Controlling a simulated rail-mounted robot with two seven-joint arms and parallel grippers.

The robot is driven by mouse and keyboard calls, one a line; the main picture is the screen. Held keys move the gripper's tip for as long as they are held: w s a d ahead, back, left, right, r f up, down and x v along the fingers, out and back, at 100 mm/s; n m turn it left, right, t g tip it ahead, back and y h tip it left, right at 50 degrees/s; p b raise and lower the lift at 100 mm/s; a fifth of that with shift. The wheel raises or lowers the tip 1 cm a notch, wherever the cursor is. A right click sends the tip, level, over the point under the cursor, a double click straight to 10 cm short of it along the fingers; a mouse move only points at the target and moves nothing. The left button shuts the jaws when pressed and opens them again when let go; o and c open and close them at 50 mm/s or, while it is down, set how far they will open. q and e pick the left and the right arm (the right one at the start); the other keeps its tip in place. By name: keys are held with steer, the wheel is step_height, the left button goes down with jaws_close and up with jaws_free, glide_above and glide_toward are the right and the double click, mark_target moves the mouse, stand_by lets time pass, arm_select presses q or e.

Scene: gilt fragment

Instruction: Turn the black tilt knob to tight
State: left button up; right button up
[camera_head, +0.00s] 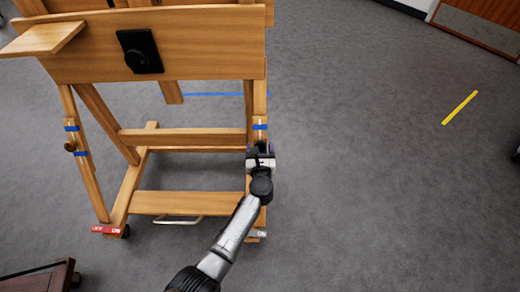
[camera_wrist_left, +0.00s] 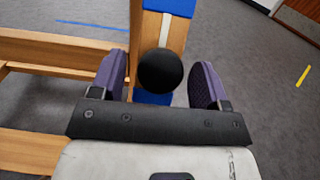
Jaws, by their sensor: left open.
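The wooden easel (camera_head: 180,62) stands in the left half of the head view. In the left wrist view a round black knob (camera_wrist_left: 160,71) sits on its right-hand post, between two blue bands. My left gripper (camera_head: 260,150) is at that post, hiding the knob in the head view. It is open, with its purple fingers on either side of the knob and visible gaps between. I cannot read any tight marking. My right gripper is not in view.
A black plate with a round black part (camera_head: 139,51) is on the easel's upper board. The left post has a dark brown knob (camera_head: 70,147). Red (camera_head: 106,229) and grey labelled tabs mark the feet.

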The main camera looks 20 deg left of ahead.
arm_select(q)
steer(key=shift+c, duration=0.4)
steer(key=c, duration=0.8)
steer(key=shift+c, duration=0.2)
